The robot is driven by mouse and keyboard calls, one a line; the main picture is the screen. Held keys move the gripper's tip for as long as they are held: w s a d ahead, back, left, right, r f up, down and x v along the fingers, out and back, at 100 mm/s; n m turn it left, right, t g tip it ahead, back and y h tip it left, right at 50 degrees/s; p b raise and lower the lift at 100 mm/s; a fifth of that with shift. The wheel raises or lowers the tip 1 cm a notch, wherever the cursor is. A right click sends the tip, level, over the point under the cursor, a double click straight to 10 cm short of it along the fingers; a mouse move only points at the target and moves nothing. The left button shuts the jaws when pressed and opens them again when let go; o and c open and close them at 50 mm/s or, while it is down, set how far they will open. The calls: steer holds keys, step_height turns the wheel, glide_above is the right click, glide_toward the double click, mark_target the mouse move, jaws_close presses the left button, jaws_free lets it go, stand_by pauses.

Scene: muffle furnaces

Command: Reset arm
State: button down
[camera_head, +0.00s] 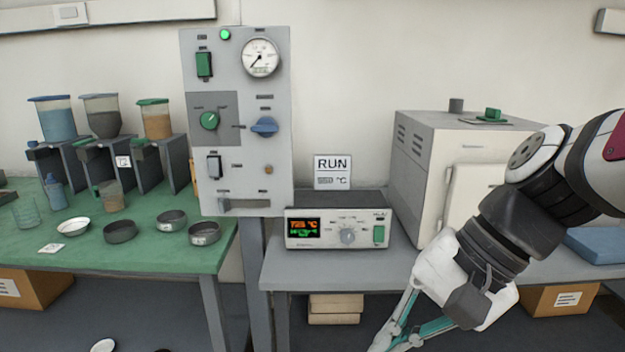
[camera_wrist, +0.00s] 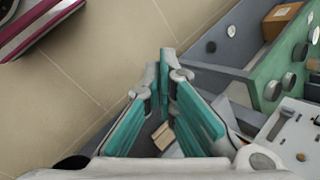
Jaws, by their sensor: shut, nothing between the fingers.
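My gripper shows in the wrist view (camera_wrist: 163,58), its two teal-padded fingers drawn together at the tips with nothing between them. In the head view my arm comes in from the right and hangs in front of the right bench and the furnace. The gripper body points down and left there, and the fingertips are cut off by the bottom edge. The white muffle furnace (camera_head: 420,165) stands on the grey bench (camera_head: 285,268), its front partly hidden by my arm.
A controller (camera_head: 337,228) with a lit display sits left of the furnace, before a RUN sign (camera_head: 332,170). A tall control panel (camera_head: 240,120) stands between the benches. The green bench (camera_head: 150,245) holds hoppers and several dishes. Cardboard boxes (camera_head: 562,299) lie below.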

steer(key=s+d+f+n+h, duration=0.2)
steer(key=s+d+n+h, duration=0.45)
steer(key=s+d, duration=0.55)
step_height(320, 180, up, 20)
steer(key=s+a+t+p, duration=0.1)
steer(key=t+p, duration=0.2)
steer(key=p, duration=1.5)
steer(key=shift+a+r+t, duration=0.15)
steer(key=shift+a+t, duration=0.15)
steer(key=shift+a, duration=0.05)
